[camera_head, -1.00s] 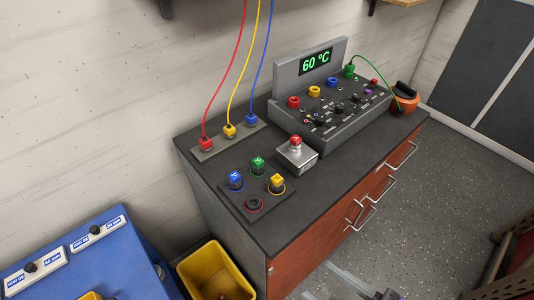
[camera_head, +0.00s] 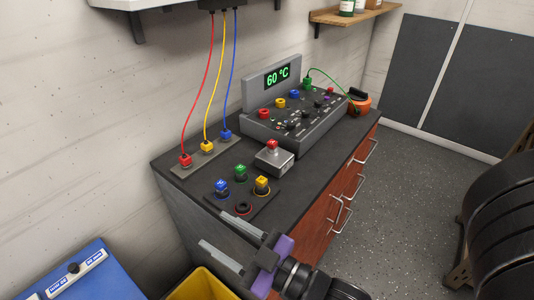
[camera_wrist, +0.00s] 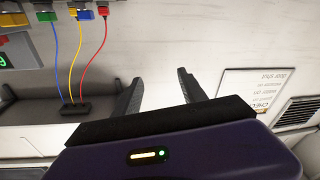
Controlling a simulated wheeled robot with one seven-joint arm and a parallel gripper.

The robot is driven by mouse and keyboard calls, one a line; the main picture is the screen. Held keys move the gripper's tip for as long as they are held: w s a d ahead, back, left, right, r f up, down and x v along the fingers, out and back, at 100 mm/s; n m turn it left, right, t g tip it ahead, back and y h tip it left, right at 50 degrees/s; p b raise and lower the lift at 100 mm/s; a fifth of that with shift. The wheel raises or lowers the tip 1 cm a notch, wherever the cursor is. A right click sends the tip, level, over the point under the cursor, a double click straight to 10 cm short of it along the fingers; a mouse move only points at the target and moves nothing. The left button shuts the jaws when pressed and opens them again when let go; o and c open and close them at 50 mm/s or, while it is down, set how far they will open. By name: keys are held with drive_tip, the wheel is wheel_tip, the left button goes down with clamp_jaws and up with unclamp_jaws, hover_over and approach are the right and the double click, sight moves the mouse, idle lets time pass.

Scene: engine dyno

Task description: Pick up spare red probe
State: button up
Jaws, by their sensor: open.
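A red-topped piece (camera_head: 272,145) stands upright on a small grey box (camera_head: 274,160) on the bench in the head view. It resembles the spare probes, but I cannot tell for sure that it is the spare red probe. The dark spare holder (camera_head: 258,208) carries a blue probe (camera_head: 222,187), a green probe (camera_head: 240,172) and a yellow probe (camera_head: 261,185); its red-ringed socket (camera_head: 243,208) is empty. My gripper (camera_head: 212,229) is open and empty at the bench's near left end, apart from the probes. Its spread fingers also show in the wrist view (camera_wrist: 160,77).
A cabled red probe (camera_head: 185,160) stands with yellow and blue ones at the wall. The console (camera_head: 300,125) reads 60 °C. A yellow bin (camera_head: 200,285) and blue machine (camera_head: 70,275) are lower left; black tyres (camera_head: 505,215) are right. Floor is open beyond the drawer handles.

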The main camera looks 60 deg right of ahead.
drive_tip(key=w+d+r+m+h+b, duration=0.2)
drive_tip(key=w+d+r+h, duration=0.15)
drive_tip(key=w+d, duration=0.35)
drive_tip(key=w+d+r+m+h+b, duration=0.1)
drive_tip(key=w+d+r+h+b, duration=0.2)
drive_tip(key=w+d, duration=0.45)
drive_tip(key=d+r+m+g+h+b, duration=0.1)
drive_tip(key=d+r+m+g+h, duration=0.25)
drive_tip(key=d, duration=0.45)
drive_tip(key=d+r+m+g+h+b, duration=0.1)
drive_tip(key=d+r+m+g+h, duration=0.1)
drive_tip(key=d+m+g, duration=0.4)
drive_tip(key=d+r+m+g+h+b, duration=0.1)
drive_tip(key=d+r+m+g+h, duration=0.2)
drive_tip(key=d, duration=0.6)
drive_tip(key=m+g+y+b, duration=0.3)
drive_tip(key=m+g+y, duration=0.4)
drive_tip(key=y, duration=0.6)
approach(272, 142)
drive_tip(key=f, duration=0.1)
drive_tip(key=x, duration=0.7)
drive_tip(key=shift+d+f, duration=0.25)
